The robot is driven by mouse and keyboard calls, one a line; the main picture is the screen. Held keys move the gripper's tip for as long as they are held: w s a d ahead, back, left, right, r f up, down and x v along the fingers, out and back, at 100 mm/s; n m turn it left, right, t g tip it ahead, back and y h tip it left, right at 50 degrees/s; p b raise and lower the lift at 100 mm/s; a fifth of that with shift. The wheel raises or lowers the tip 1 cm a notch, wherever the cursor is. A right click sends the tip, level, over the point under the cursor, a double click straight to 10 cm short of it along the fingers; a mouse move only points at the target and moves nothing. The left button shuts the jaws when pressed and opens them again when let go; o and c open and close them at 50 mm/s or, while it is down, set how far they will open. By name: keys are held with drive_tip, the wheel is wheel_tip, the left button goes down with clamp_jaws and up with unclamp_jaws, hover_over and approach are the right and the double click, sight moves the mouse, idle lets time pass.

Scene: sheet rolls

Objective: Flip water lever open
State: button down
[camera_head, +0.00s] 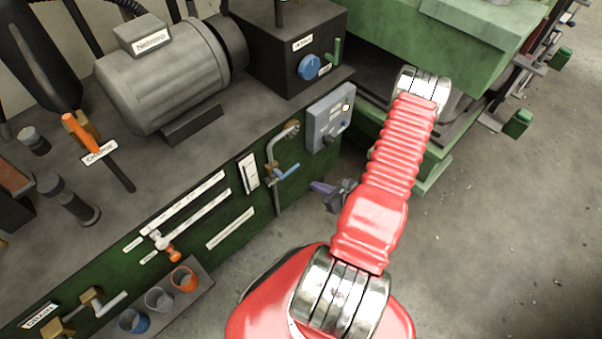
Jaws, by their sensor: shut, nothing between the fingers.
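A blue lever handle (287,172) sits on a brass valve on the thin vertical pipe (271,160) at the right part of the green front panel. It slants up to the right. No label reading "water" is legible, so I cannot tell for certain that this is the water lever. My gripper (322,187) shows as a small purple and dark shape left of my red arm, partly hidden by it. It is shut with nothing in it. It is to the right of and a little below the blue handle, with a gap in the picture.
A grey control box (331,117) is above my gripper. An orange-handled lever (172,253), a pale-handled brass valve (110,304) and a cup rack (204,285) are at lower left. A grey motor (163,80) stands on the bench.

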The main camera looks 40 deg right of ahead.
drive_tip(key=shift+f, duration=0.1)
idle(0.3)
drive_tip(key=w+f, duration=0.1)
drive_tip(key=w, duration=0.8)
drive_tip(key=shift+w+a, duration=0.15)
idle(0.5)
idle(0.5)
